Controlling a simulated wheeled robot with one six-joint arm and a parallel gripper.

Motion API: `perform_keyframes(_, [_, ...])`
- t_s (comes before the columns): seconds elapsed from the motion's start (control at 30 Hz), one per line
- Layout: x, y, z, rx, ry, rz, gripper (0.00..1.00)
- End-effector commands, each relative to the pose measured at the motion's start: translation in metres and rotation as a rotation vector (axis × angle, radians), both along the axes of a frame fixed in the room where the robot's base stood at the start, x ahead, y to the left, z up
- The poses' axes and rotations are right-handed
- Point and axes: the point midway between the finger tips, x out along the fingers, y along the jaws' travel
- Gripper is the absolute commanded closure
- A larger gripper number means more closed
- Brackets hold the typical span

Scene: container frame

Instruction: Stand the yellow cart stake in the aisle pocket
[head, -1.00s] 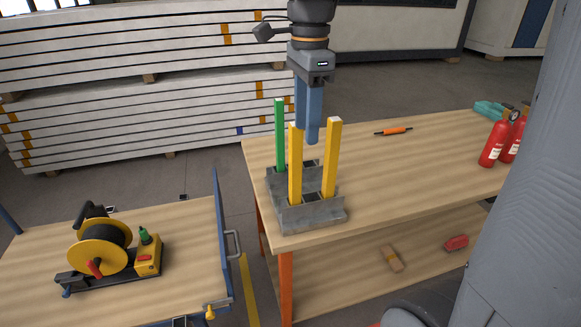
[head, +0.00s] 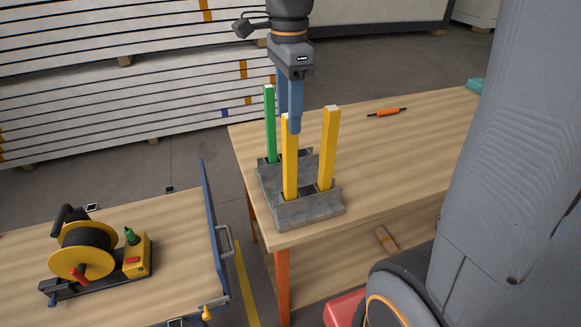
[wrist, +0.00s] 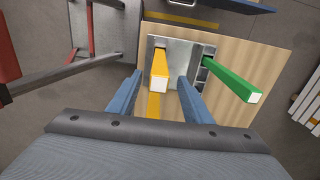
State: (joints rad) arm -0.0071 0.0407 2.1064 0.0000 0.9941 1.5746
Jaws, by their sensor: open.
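Two yellow stakes stand upright in a grey metal rack (head: 312,211) on the bench, a front left one (head: 290,165) and a right one (head: 329,150). A green stake (head: 269,125) stands at the rack's back left. My gripper (head: 290,128) is open, its blue fingers pointing down at the top of the front left stake. In the wrist view one yellow stake (wrist: 159,72) shows between the open fingers (wrist: 162,97); contact cannot be told. Another yellow strip below it is partly hidden by my gripper. The cart (head: 160,235) has small dark pockets (head: 92,207), (head: 169,189); which is the aisle pocket is unclear.
The cart carries a yellow cable reel (head: 83,250) and has a blue end panel (head: 212,230). A floor gap separates it from the bench (head: 400,165). An orange tool (head: 387,112) lies on the bench. White stacked panels (head: 110,100) stand behind.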

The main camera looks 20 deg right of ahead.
Motion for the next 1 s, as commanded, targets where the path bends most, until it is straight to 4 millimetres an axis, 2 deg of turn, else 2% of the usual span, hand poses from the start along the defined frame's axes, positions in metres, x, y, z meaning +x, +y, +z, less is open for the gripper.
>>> perform_keyframes(0.3, [-0.003, -0.003, -0.04, 0.0, 0.003, -0.004, 0.55])
perform_keyframes(0.6, [-0.002, -0.003, -0.045, 0.0, 0.0, -0.004, 0.55])
perform_keyframes(0.87, [-0.002, -0.003, -0.045, 0.0, 0.0, -0.003, 0.99])
perform_keyframes(1.0, [-0.002, -0.003, -0.045, 0.0, 0.0, -0.003, 1.0])
